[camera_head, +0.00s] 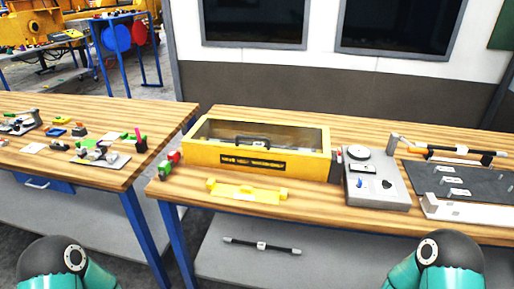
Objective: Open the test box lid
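The yellow test box (208,155) stands on the wooden workbench in the middle of the view. It has a yellow frame and a black label on its front wall. Its clear lid (295,138) looks shut, lying across the top. A dark handle (250,139) shows at the lid, but I cannot tell whether it is on it or inside the box. Neither of my grippers is in view. Only the rounded upper parts of my two arms show at the bottom left and bottom right, well apart from the box.
A yellow fixture (245,193) lies in front of the box. A black bar (261,246) lies on the lower shelf.

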